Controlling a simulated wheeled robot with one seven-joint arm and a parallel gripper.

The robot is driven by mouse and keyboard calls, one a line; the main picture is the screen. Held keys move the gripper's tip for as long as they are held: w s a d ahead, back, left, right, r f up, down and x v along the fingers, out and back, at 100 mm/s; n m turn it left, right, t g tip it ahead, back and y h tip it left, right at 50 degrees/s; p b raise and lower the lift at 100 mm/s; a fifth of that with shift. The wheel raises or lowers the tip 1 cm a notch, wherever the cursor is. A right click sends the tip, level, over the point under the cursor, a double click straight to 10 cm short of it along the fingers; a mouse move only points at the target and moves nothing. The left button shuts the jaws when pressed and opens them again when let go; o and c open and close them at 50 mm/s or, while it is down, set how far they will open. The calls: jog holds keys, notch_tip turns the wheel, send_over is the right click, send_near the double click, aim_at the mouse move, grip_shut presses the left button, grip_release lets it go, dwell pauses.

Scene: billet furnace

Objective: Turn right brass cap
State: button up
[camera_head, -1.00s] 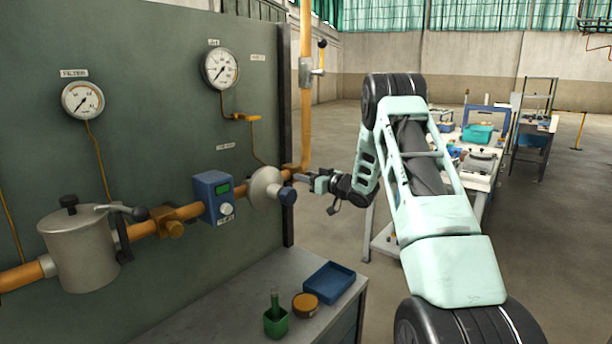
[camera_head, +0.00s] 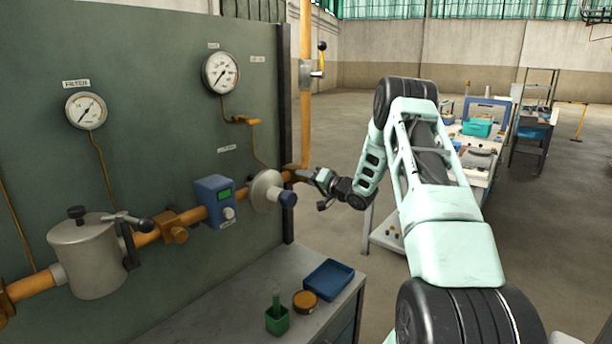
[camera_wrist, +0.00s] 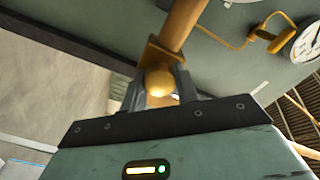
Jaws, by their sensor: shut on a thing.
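The brass cap (camera_wrist: 159,82) shows as a rounded, golden knob between the two grey fingers of my gripper (camera_wrist: 160,92) in the wrist view. A squarish brass fitting (camera_wrist: 158,52) sits behind it on the copper pipe. In the head view my gripper (camera_head: 306,175) is at the right end of the horizontal pipe, by the panel's right edge. It is shut on the cap, which the fingers mostly hide there.
The pipe also carries a blue meter box (camera_head: 213,197) and a metal filter pot (camera_head: 85,262). Below, a bench holds a blue tray (camera_head: 329,279).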

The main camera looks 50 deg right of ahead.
jog(key=shift+m, duration=0.6)
jog(key=o, duration=1)
jog(key=shift+c, duration=0.2)
jog(key=shift+s, duration=0.15)
jog(key=s+d+b, duration=0.1)
jog(key=s+b, duration=0.3)
jog(key=s, duration=1.3)
jog(key=shift+d, duration=0.2)
jog(key=shift+s, duration=0.1)
